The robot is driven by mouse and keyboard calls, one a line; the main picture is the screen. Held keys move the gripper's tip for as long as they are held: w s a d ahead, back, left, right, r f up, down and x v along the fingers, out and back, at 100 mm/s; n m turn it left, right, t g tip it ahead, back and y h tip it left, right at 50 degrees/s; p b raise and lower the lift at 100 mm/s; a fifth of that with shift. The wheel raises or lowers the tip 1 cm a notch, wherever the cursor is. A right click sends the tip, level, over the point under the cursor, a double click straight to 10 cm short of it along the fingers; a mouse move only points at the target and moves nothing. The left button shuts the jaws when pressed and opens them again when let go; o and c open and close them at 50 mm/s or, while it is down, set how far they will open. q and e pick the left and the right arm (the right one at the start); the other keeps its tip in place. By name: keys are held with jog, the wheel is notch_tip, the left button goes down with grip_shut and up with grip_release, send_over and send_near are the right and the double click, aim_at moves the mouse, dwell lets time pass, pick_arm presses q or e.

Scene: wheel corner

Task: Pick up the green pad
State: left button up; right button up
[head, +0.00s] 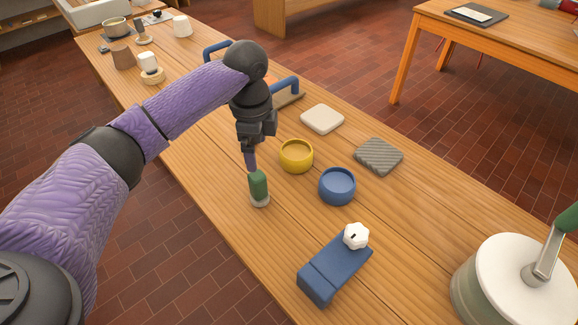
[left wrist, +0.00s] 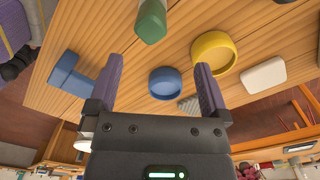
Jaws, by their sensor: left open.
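The green pad (head: 258,186) is a small upright green piece on a pale round base, standing on the wooden table near its left edge. My left gripper (head: 250,160) hangs over the table just above and slightly left of the pad's top, pointing down. In the left wrist view, the green pad (left wrist: 151,22) shows beyond the two purple fingers (left wrist: 158,64), not between them. The fingers are spread and empty. My right gripper is in neither view.
A yellow bowl (head: 296,157) and a blue bowl (head: 337,187) stand to the right of the pad. A blue block (head: 330,272) with a white knob (head: 355,236) lies nearer. A beige slab (head: 322,119) and a grey ridged square (head: 379,156) lie behind.

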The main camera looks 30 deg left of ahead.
aim_at(257, 175)
pick_arm(q)
jog(key=f+b, duration=0.1)
jog(key=f, duration=0.2)
jog(key=s+f+b, duration=0.1)
jog(key=f+b, duration=0.1)
jog(key=f, duration=0.1)
jog(key=f+b, duration=0.1)
jog(key=f, duration=0.2)
jog(key=shift+s+d+f, duration=0.1)
jog(key=shift+s+f, duration=0.1)
jog(key=shift+f, duration=0.1)
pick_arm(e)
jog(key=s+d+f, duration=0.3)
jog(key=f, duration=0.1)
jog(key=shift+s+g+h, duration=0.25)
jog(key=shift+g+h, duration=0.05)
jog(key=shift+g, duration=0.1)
pick_arm(q)
jog(key=shift+r, duration=0.1)
jog(key=shift+c, duration=0.7)
jog(key=shift+w, duration=0.1)
jog(key=c, duration=1.2)
grip_shut()
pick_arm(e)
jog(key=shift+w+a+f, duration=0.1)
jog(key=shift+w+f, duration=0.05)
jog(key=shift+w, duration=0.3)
